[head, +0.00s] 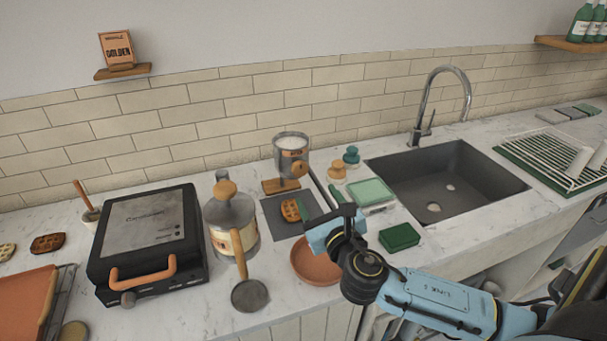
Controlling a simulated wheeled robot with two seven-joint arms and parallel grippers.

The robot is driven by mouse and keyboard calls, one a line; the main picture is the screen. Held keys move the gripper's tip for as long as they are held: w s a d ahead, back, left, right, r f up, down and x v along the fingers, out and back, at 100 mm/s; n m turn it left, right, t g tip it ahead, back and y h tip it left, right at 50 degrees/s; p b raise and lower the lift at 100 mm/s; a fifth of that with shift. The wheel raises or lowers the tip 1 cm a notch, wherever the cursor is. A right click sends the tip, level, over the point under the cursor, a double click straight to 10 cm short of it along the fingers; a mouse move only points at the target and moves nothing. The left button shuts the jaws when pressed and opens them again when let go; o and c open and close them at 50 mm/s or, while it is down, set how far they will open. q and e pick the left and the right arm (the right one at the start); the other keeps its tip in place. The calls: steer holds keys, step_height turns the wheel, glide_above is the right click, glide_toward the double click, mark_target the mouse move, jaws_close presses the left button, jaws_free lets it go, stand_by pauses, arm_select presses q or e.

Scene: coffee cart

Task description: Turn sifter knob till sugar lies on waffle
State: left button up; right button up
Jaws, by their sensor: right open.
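The sifter (291,145) is a clear and metal canister with a label, on a wooden stand (281,186) at the back of the counter. Its round wooden knob (300,168) is on its front right. The waffle (290,210) lies on a dark grey mat (272,207) below and in front of the sifter. Its visible top looks brown, with no white seen at this size. My right gripper (320,202) is open and empty, just right of the waffle and below the knob, apart from the knob. It hides part of the mat. My left gripper is out of view.
A batter dispenser (230,220) and waffle iron (148,235) stand to the left. A terracotta plate (312,262) lies in front of the mat, partly under my right gripper. A green sponge (399,237), a green-lidded box (371,194) and the sink (450,180) are to the right.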

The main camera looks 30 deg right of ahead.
mark_target(301, 172)
steer(key=x, duration=0.9)
steer(key=shift+w, duration=0.4)
steer(key=c, duration=1)
